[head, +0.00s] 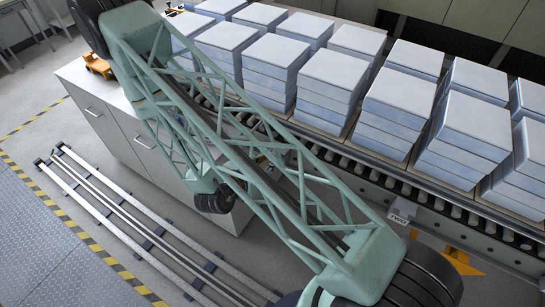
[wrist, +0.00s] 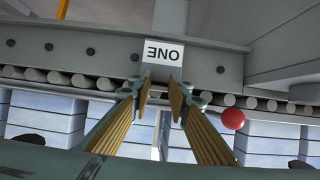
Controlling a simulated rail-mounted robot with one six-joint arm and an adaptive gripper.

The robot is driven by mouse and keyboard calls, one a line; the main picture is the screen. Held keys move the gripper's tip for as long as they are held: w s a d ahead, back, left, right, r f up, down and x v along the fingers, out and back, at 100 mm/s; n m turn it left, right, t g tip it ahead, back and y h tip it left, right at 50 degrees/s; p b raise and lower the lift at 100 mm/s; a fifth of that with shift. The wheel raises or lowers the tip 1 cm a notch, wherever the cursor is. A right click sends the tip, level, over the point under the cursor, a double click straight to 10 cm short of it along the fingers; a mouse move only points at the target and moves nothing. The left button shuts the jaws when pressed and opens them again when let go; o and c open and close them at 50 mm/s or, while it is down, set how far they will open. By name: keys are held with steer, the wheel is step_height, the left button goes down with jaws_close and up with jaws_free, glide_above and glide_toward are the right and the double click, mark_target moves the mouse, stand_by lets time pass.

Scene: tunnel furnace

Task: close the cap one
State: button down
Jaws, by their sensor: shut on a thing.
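A white plate marked ONE (wrist: 163,53) shows upside down at the top middle of the wrist view, on the grey side wall of the roller line. It marks cap one. My gripper (wrist: 161,88) comes up from below with its two ribbed tan fingers. The fingertips are close together at the plate's lower grey part and shut on it. The exact contact is partly hidden by the fingertips. There, a similar plate marked TWO (head: 398,218) hangs on the line's side.
Rollers (wrist: 60,79) run across the wrist view, with stacked pale blocks beyond. A red round knob (wrist: 233,119) is right of the fingers. In the head view, block stacks (head: 330,75) fill the line, a grey cabinet (head: 120,120) stands left, and floor rails (head: 120,225) lie below.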

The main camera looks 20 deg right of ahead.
steer(key=shift+f+t+h+b, duration=0.3)
steer(key=shift+h+b, duration=0.1)
steer(key=shift+h, duration=0.1)
stand_by(0.4)
steer(key=c, duration=2.4)
jaws_free()
steer(key=shift+s+a, duration=0.1)
steer(key=shift+a, duration=0.05)
steer(key=shift+v, duration=5.8)
steer(key=shift+r, duration=0.15)
